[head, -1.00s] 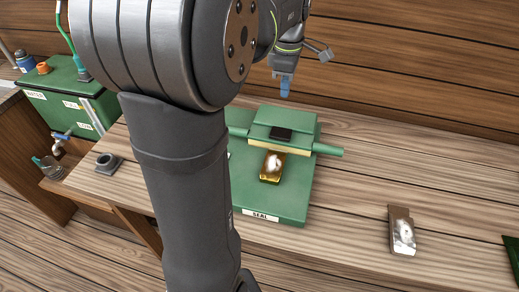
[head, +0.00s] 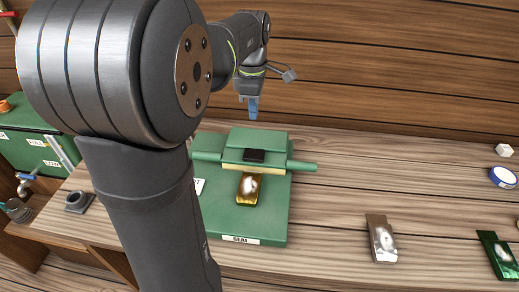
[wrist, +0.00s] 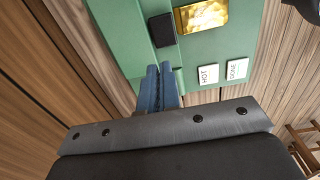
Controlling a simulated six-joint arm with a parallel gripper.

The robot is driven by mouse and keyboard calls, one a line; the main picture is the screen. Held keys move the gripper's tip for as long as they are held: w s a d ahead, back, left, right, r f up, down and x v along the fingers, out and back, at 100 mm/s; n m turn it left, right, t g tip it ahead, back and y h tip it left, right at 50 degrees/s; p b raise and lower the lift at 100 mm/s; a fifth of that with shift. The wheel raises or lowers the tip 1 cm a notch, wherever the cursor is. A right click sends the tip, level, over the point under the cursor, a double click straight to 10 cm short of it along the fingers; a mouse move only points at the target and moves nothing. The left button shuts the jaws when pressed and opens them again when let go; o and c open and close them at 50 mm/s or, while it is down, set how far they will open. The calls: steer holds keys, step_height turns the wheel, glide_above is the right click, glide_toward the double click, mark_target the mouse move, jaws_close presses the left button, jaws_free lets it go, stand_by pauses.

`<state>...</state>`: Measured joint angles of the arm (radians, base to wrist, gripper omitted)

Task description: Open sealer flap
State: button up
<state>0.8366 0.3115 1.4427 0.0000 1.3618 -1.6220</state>
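The green sealer (head: 267,220) stands on the wooden bench, with a "SEAL" label on its front. Its flap (head: 270,141) lies across the back part, with a black pad (head: 254,156) and a green bar sticking out at both sides. A gold packet (head: 248,189) lies on the base in front of the flap; it also shows in the wrist view (wrist: 203,16). My gripper (head: 253,112) is above and behind the flap in the head view, with its blue fingers pointing down. In the wrist view its fingers (wrist: 160,72) are together and empty, near the black pad.
A brown pouch (head: 381,240) and a green pouch (head: 498,256) lie to the right. A blue-and-white roll (head: 503,177) and a white block (head: 504,150) are at the far right. A green tank (head: 30,150) stands at left. Bench right of the sealer is mostly clear.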

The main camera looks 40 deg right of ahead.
steer(key=o, duration=0.9)
steer(key=s+d, duration=0.3)
steer(key=d, duration=0.3)
steer(key=shift+s+d+g+y, duration=0.2)
steer(key=shift+s+g+y, duration=0.1)
steer(key=shift+g, duration=0.1)
steer(key=s+d+g+y, duration=0.1)
steer(key=s+d, duration=0.4)
steer(key=d, duration=0.1)
steer(key=s+f, duration=0.1)
steer(key=f, duration=0.4)
steer(key=a+f, duration=0.1)
steer(key=f, duration=0.5)
steer(key=s+a+f, duration=0.1)
steer(key=f, duration=0.5)
steer(key=shift+s+a, duration=0.15)
steer(key=shift+s, duration=0.15)
steer(key=shift+r, duration=0.1)
jaws_close()
